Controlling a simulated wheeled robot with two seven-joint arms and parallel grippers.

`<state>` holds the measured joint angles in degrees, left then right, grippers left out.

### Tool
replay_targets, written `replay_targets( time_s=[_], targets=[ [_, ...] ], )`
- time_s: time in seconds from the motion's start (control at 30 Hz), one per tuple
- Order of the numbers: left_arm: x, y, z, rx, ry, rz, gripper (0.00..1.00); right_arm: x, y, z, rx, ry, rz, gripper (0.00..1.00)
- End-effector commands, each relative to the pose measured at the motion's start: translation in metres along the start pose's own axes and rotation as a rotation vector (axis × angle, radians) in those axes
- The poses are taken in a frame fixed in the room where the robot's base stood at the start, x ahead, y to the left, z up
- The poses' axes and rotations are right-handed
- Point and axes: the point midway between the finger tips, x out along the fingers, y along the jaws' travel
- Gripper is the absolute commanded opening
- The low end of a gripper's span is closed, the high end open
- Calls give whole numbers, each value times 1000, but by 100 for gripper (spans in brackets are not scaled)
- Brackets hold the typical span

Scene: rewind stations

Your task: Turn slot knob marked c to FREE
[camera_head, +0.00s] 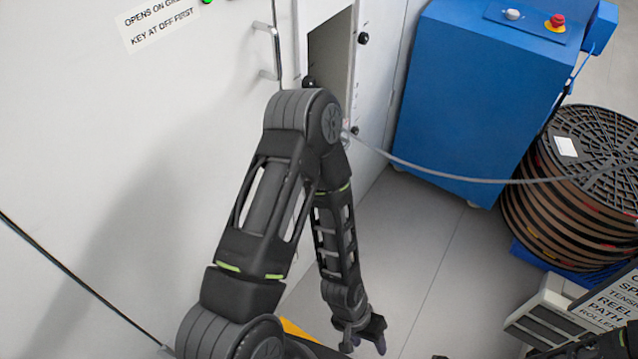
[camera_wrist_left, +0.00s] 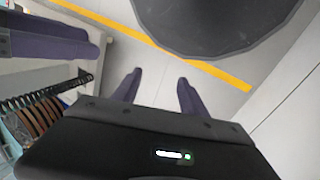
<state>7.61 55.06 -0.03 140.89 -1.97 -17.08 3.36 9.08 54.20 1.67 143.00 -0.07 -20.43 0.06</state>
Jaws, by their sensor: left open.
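My left gripper (camera_head: 365,338) hangs low over the floor, below and apart from the cabinet's knobs. In the left wrist view its two purple fingers (camera_wrist_left: 157,80) are apart with nothing between them. Black knobs sit along the white cabinet's narrow panel: an upper one (camera_head: 363,38), a lower one (camera_head: 354,130), and a dark one (camera_head: 308,83) by the opening's left side. The letters beside them are too small to read, so I cannot tell which is c. My left arm hides part of the panel. Purple bars at the left wrist view's left edge may be my right gripper; its state is unclear.
A handle (camera_head: 276,50) juts from the white door. A grey cable (camera_head: 440,176) runs from the panel to the right. A blue machine (camera_head: 470,95) and stacked reels (camera_head: 575,200) stand at right. Floor between is clear.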

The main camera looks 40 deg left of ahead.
Motion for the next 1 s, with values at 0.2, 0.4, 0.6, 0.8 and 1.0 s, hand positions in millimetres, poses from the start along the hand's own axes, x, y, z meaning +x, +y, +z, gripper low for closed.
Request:
replay_targets(
  time_s=[0.2, 0.4, 0.6, 0.8, 1.0],
  targets=[
    [76, -78, -18, -76, -176, -198, 50, 55, 22, 0, 0, 1, 0, 36],
    [82, -225, -111, -215, -170, -824, 50, 122, 48, 0, 0, 1, 1, 36],
    [-42, -255, -266, -385, 404, -1487, 50, 176, 69, 0, 0, 2, 1, 36],
    [-132, -196, -324, -477, 896, -1690, 50, 192, 75, 0, -1, 3, 1, 36],
    [-147, -184, -328, -492, 972, -1710, 50, 191, 75, 0, -1, 3, 1, 36]
  ],
)
